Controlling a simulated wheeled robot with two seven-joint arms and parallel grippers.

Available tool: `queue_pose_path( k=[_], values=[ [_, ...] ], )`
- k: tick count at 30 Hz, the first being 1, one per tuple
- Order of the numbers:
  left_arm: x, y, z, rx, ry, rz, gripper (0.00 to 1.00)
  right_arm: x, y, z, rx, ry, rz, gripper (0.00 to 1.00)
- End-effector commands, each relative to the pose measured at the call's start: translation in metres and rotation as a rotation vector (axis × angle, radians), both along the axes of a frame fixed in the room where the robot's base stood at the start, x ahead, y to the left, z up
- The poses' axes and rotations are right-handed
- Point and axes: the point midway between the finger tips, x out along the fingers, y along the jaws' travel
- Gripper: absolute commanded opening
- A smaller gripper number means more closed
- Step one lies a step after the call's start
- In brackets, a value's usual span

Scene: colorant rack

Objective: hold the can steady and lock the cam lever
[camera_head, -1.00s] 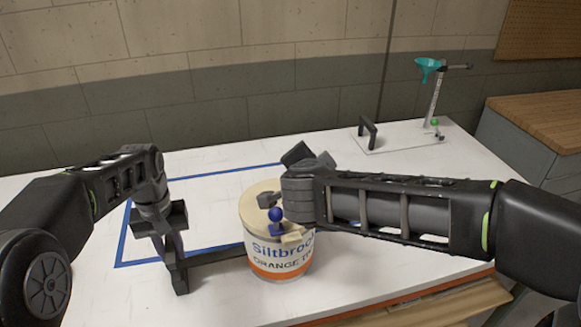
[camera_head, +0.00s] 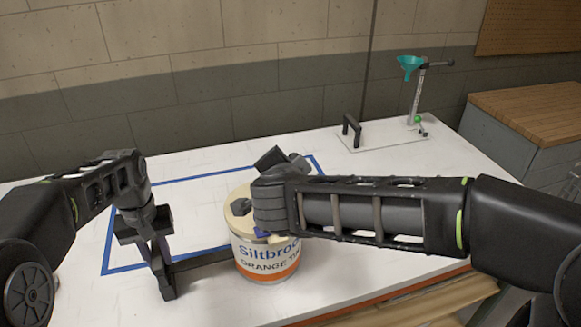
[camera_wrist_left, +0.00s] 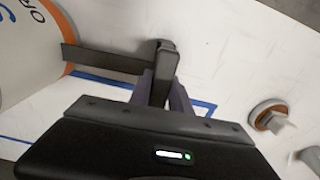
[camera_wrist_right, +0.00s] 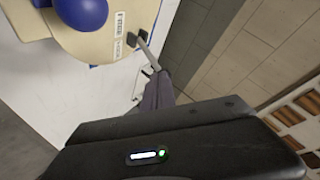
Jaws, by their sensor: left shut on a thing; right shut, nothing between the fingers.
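The can (camera_head: 266,262), white with an orange band and beige lid, stands upright on the table. A dark bar (camera_head: 205,261) reaches left from it to an upright post. My left gripper (camera_head: 163,266) is shut on this post, which also shows between its fingers in the left wrist view (camera_wrist_left: 165,62). My right gripper (camera_wrist_right: 152,82) is shut and empty at the lid's edge. In the right wrist view the cam lever's blue ball knob (camera_wrist_right: 85,12) is above the lid (camera_wrist_right: 100,45), apart from the fingers. In the head view my right wrist hides the knob and part of the lid.
A blue tape outline (camera_head: 190,180) marks the white table (camera_head: 400,200). A plate with a black handle (camera_head: 352,128) and a stand with a teal funnel (camera_head: 410,63) are at the back right. A wood-topped cabinet (camera_head: 530,105) stands at the right.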

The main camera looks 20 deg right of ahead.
Motion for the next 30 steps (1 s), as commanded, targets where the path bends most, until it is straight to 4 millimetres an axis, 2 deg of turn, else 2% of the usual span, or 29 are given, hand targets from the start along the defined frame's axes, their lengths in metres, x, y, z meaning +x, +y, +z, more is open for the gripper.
queue_pose_path(
  k=[5, 12, 18, 24, 30],
  values=[
    [-0.001, -0.001, 0.0, -0.002, 0.001, -0.002, 0.0, -0.022, 0.01, 0.011, 0.001, -0.001, 0.001, 0.0],
    [0.0, -0.002, 0.0, -0.002, 0.001, -0.002, 0.0, -0.067, 0.03, 0.034, 0.001, -0.003, 0.003, 0.0],
    [0.0, -0.002, 0.0, -0.002, 0.001, -0.002, 0.0, -0.097, 0.043, 0.049, 0.001, -0.001, 0.002, 0.0],
    [0.0, -0.002, 0.0, -0.002, 0.001, -0.003, 0.0, -0.109, 0.048, 0.055, -0.001, 0.001, -0.001, 0.0],
    [0.0, -0.002, 0.0, -0.002, 0.001, -0.003, 0.0, -0.11, 0.048, 0.055, -0.001, 0.001, -0.001, 0.0]
  ],
)
